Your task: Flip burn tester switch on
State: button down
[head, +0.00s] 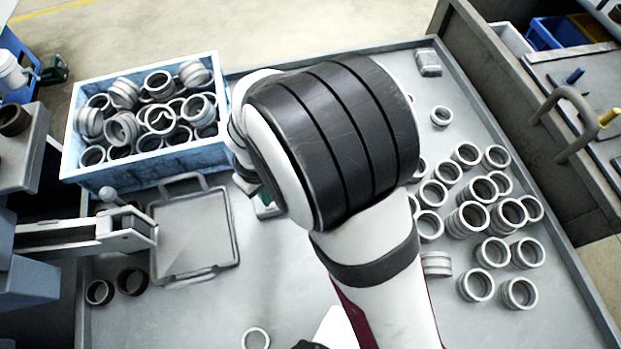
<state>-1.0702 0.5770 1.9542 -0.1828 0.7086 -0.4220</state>
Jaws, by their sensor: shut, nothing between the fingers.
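My arm's black-and-white joint fills the middle of the head view and hides what lies below it. No switch can be made out.
A blue crate (68,150) full of metal rings stands at the back left of the grey table (285,285). A metal tray (195,235) lies in front of it. Many loose rings (470,215) spread over the right side. A machine (70,235) borders the left edge.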

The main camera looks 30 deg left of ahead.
jog(key=shift+f, duration=0.65)
jog(key=shift+r, duration=3.5)
